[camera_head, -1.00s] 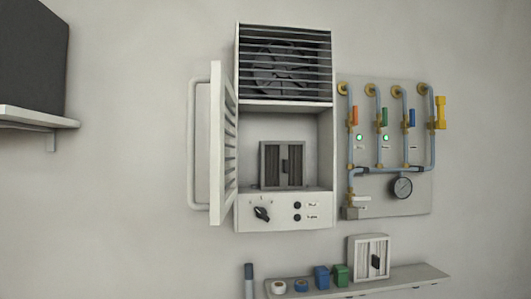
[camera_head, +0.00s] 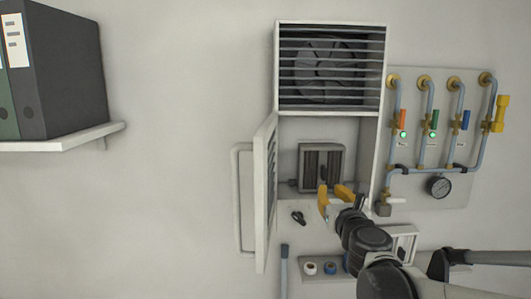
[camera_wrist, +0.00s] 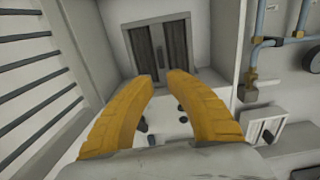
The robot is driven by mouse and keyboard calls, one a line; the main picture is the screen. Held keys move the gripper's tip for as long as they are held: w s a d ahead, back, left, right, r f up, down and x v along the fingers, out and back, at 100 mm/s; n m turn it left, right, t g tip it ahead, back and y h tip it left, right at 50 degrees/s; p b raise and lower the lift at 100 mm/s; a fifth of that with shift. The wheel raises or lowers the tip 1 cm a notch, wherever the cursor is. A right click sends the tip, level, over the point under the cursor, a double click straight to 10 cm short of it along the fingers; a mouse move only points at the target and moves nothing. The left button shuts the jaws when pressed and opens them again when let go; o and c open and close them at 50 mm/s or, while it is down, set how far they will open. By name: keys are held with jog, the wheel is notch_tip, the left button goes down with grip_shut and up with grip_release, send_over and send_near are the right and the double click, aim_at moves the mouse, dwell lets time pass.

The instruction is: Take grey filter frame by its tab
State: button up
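The grey filter frame (camera_head: 320,167) stands upright in the open bay of the white wall cabinet (camera_head: 284,130). Its small dark tab (camera_head: 323,173) is at the middle of its face. In the wrist view the frame (camera_wrist: 145,48) is straight ahead, beyond the fingertips, and its tab (camera_wrist: 161,54) shows between its dark slats. My gripper (camera_head: 334,190) has yellow fingers and is in front of the bay, just below the frame. In the wrist view my gripper (camera_wrist: 162,78) is open and empty, its fingertips apart and short of the frame.
The louvred cabinet door (camera_head: 264,195) stands open on the left. A pipe panel (camera_head: 432,195) with valves and a gauge is on the right. A white-framed filter (camera_head: 403,232) stands on a low shelf behind my arm. Binders (camera_head: 62,70) sit on a shelf at far left.

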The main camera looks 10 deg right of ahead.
aim_at(323, 178)
jog(key=w, duration=0.2)
jog(key=w+d, duration=0.1)
jog(key=w, duration=0.1)
jog(key=w+p, duration=0.1)
jog(key=w, duration=0.1)
jog(key=shift+w+d, duration=0.25)
jog(key=shift+d, duration=0.05)
jog(key=w, duration=0.3)
jog(key=w+d+p, duration=0.1)
jog(key=shift+w+f, duration=0.2)
jog(key=shift+f, duration=0.05)
jog(key=shift+s+a+r, duration=0.1)
jog(key=shift+s, duration=0.1)
jog(key=shift+c, duration=0.4)
grip_shut()
